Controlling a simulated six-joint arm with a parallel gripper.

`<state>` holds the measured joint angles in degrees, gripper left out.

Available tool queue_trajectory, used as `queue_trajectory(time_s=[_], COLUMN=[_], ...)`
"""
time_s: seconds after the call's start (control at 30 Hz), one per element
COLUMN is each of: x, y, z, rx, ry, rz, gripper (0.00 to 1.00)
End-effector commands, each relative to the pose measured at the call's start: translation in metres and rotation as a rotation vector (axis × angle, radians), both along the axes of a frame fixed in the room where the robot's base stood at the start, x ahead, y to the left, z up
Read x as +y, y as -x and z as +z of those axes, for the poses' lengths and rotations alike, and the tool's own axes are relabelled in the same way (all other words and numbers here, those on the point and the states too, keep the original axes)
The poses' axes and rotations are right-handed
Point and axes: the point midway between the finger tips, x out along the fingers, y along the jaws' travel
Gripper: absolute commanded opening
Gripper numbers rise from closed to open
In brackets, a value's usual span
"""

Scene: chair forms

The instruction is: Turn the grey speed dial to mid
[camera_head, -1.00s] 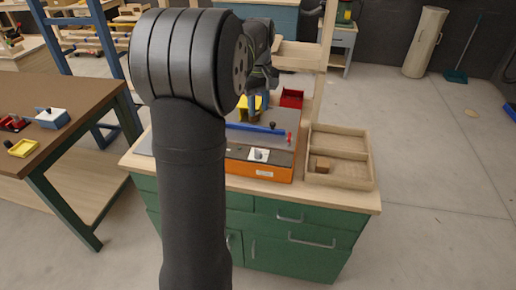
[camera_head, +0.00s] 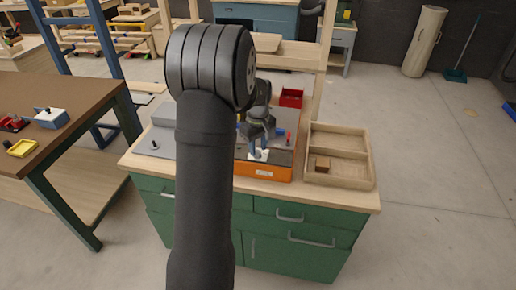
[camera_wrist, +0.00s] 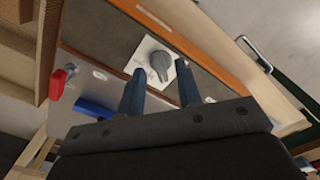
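The grey speed dial (camera_wrist: 161,64) sits on a white square plate (camera_wrist: 148,50) on the machine's front, and shows clearly in the wrist view. In the head view my gripper mostly covers the dial, and a part of the white plate (camera_head: 258,155) shows below the fingers. My gripper (camera_wrist: 160,88) is open, with its two blue fingers apart and nothing between them. In the wrist view the dial lies just beyond the fingertips, between their lines. I cannot tell whether a finger touches it. The head view shows my gripper (camera_head: 258,148) above the machine's orange front edge (camera_head: 263,170).
A red lever (camera_wrist: 60,82) and a blue bar (camera_wrist: 95,109) are near the dial. A red bin (camera_head: 291,97) is behind. A grey box (camera_head: 160,140) is at left.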

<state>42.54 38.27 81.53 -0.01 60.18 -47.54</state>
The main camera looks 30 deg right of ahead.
Motion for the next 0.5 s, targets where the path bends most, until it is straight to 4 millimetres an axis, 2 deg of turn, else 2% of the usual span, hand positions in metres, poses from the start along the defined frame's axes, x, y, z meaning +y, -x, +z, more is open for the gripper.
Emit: queue_trajectory(time_s=[0.13, 0.4, 0.43, 0.5], x=[0.0002, 0.0002, 0.0001, 0.0001], y=[0.0001, 0.0001, 0.0001, 0.0001], z=[-0.0095, -0.011, -0.0109, -0.0108], rx=[0.0, 0.0, 0.0, 0.0], ry=[0.0, 0.0, 0.0, 0.0], rz=[0.0, 0.0, 0.0, 0.0], gripper=[0.32, 0.32, 0.3, 0.16])
